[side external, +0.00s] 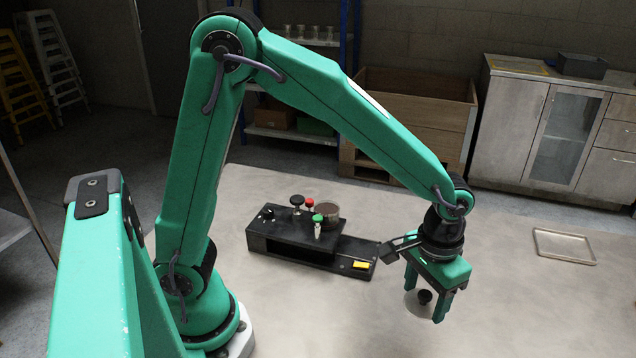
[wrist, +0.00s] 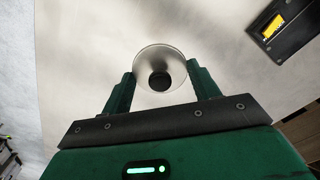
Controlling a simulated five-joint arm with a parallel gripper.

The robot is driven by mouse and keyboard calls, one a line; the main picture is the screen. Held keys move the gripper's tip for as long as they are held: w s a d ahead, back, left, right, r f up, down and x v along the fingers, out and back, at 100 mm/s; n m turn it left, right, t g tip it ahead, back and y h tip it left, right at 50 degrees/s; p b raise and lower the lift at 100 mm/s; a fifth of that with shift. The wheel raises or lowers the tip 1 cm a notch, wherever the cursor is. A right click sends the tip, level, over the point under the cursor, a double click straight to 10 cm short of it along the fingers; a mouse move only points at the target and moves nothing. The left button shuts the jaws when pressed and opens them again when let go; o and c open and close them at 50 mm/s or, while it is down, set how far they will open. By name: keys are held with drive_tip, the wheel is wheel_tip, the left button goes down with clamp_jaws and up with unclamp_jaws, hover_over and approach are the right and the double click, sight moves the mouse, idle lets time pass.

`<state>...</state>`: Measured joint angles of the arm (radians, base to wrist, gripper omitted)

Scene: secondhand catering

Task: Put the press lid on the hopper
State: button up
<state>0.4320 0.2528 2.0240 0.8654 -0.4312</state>
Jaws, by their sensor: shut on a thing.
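The press lid (side external: 412,307) is a pale round disc with a black knob, held between the fingers of my gripper (side external: 424,301) to the right of the black machine. In the wrist view, the lid (wrist: 160,58) sits between the two green fingers of my gripper (wrist: 160,92), its dark knob in the middle. The gripper is shut on it. The hopper appears to be the brownish round cup (side external: 329,214) on top of the black machine (side external: 290,236), apart from the lid. Its inside is too small to make out.
The machine has black, red and green knobs on top and a yellow patch (side external: 361,264) at its low right end. A shallow tray (side external: 564,246) lies at the table's right. The table (side external: 500,290) is clear between tray and gripper. Crates and cabinets stand behind.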

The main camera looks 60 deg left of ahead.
drive_tip(key=w+a+f, duration=0.4)
drive_tip(key=w+a, duration=0.1)
drive_tip(key=w+a+f, duration=0.2)
drive_tip(key=a, duration=0.1)
drive_tip(key=shift+w+a+f, duration=0.15)
drive_tip(key=shift+f, duration=0.1)
drive_tip(key=shift+f, duration=0.15)
drive_tip(key=shift+f, duration=1.85)
drive_tip(key=shift+f, duration=0.15)
drive_tip(key=o, duration=1)
drive_tip(key=shift+c, duration=0.2)
